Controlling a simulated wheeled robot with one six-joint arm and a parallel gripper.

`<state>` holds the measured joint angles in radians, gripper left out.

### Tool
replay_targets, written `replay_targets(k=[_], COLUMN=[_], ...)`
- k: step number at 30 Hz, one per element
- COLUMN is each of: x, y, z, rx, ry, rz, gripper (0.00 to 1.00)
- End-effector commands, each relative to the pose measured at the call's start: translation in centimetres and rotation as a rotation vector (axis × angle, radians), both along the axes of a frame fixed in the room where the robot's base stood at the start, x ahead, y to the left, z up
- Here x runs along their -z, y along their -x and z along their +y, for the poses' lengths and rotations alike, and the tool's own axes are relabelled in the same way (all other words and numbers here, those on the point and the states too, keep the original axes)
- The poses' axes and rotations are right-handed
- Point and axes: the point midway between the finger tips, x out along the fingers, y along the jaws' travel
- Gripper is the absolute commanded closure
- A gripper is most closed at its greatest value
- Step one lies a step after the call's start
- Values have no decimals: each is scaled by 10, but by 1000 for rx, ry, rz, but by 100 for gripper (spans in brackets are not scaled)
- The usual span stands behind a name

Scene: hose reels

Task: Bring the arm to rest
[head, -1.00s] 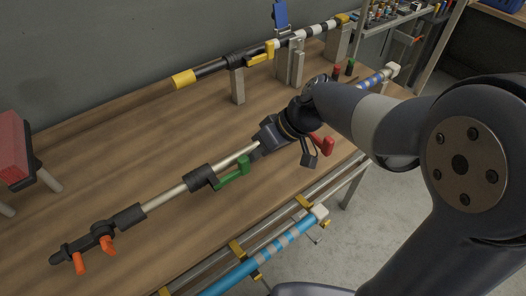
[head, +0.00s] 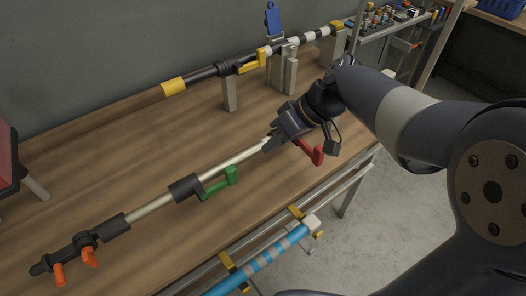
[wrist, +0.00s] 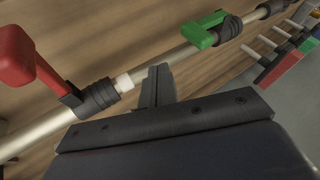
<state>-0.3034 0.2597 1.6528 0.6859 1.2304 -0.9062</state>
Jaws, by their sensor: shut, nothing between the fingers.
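My gripper (head: 268,146) is over the bench in the head view, at the upper right part of a long metal pole (head: 152,204). Its shut fingers show in the wrist view (wrist: 158,82), close beside the pole, with nothing held between them. I cannot tell whether they touch it. The pole has a green lever (head: 220,184) and a red lever (head: 312,152), one on each side of my gripper. Both levers also show in the wrist view, green (wrist: 207,30) and red (wrist: 26,58). Part of the pole is hidden behind my gripper.
A black-and-white pole with yellow ends (head: 174,87) rests on grey posts (head: 230,95) at the back by the wall. A blue striped pole (head: 262,260) hangs along the bench's front edge. Orange handles (head: 88,257) stand at the near left. Bare wood (head: 120,150) lies between the poles.

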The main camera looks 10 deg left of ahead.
Motion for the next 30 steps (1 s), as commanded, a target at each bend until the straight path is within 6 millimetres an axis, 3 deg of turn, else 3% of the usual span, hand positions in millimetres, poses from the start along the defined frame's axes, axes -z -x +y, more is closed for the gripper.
replay_targets(k=[6,12,23,30], x=[-29,-39,-38,-17], y=[-5,-5,-5,-1], z=[-22,-29,-28,-12], rx=[2,-1,-2,-4], ry=[-1,0,0,-1], rz=[-3,-1,1,4], gripper=[100,100,100,100])
